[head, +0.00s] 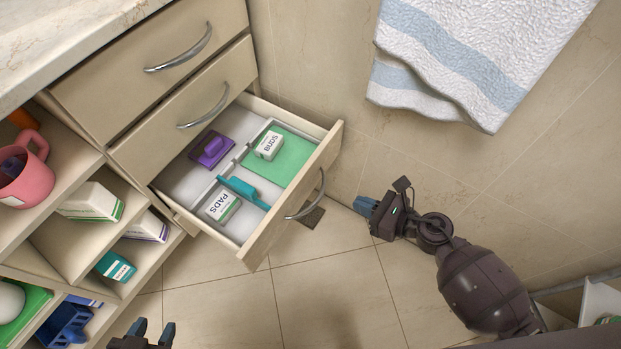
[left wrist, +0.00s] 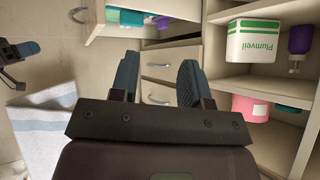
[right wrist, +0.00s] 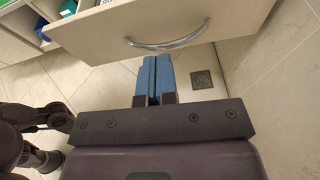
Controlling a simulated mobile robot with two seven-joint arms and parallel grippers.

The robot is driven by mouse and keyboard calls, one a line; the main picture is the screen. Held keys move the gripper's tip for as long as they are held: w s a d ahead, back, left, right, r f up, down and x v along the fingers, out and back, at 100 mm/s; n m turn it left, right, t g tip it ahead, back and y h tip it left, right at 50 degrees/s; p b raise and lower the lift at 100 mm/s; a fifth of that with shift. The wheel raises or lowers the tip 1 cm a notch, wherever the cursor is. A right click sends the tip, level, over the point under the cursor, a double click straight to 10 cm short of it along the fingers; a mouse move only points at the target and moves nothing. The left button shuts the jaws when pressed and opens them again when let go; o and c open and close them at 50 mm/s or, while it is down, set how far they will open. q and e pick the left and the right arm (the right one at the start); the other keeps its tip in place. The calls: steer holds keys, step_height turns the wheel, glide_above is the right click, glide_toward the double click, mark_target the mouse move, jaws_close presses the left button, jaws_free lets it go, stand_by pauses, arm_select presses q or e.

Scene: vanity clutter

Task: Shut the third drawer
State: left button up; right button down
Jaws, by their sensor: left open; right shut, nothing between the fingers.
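The third drawer (head: 302,196) is pulled out of the beige cabinet, with its front panel apart from the body. It holds a white box marked PADS (head: 222,205), a BURG-like lettered white box (head: 269,146), a purple item (head: 212,149), a teal item (head: 243,190) and a green piece (head: 284,160). Its curved handle (head: 307,196) also shows in the right wrist view (right wrist: 168,44). My right gripper (head: 363,206) is shut and empty, to the right of the drawer front and apart from it. My left gripper (head: 154,331) is open and empty at the bottom left, below the drawer.
Two shut drawers (head: 160,62) sit above the open one. Open shelves at the left hold a pink mug (head: 24,172) and several boxes. A striped towel (head: 460,65) hangs on the wall. A floor drain (right wrist: 201,79) and bare tiles lie before the drawer.

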mark_target(302, 180)
steer(key=shift+n, duration=0.4)
steer(key=b+x, duration=0.1)
steer(key=x, duration=1.1)
steer(key=shift+w+a+b, duration=0.15)
steer(key=shift+a+b, duration=0.2)
steer(key=shift+w+a+r, duration=0.1)
steer(key=shift+w+a, duration=0.4)
steer(key=shift+a, duration=0.15)
